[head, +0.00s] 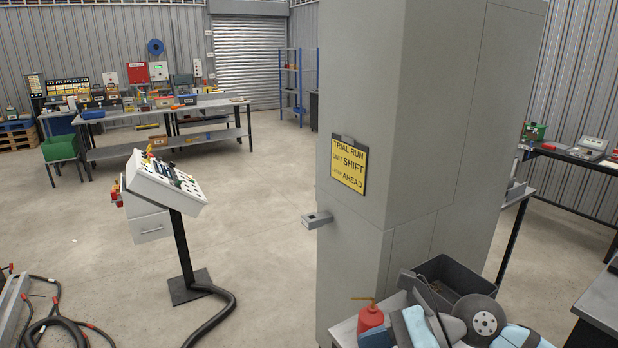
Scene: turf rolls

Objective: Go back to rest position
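Neither of my grippers shows in the head view, and no part of my arms can be made out. Their pose and whether they are open or shut are hidden from me. No turf rolls are in sight.
A tall grey cabinet (400,130) with a yellow sign (348,164) stands close in front. A cluttered cart top with a red oil can (370,315) and dark bin (455,280) is at lower right. A control console (165,185) stands left, its black hose (215,300) on the floor. Open floor (265,190) lies between.

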